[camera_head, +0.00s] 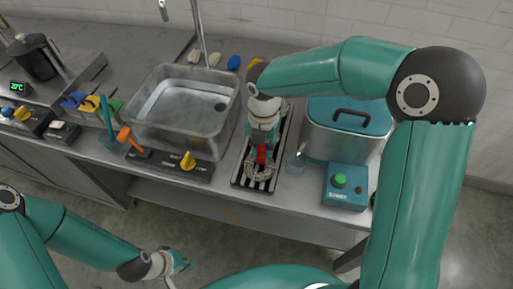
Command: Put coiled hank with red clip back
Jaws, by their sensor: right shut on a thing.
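The coiled hank (260,172) is a pale loop with a red clip (261,154) at its upper end. It lies on or just above a black rack with light slats (240,180) between the basin and the teal-lidded machine. My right gripper (262,141) points down over the rack and is shut at the clip end of the hank; its fingers hide part of the clip. Whether the hank rests fully on the slats I cannot tell. My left gripper (181,262) is low in front of the counter, away from everything; its fingers are too small to judge.
A control strip (199,171) lies in front.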

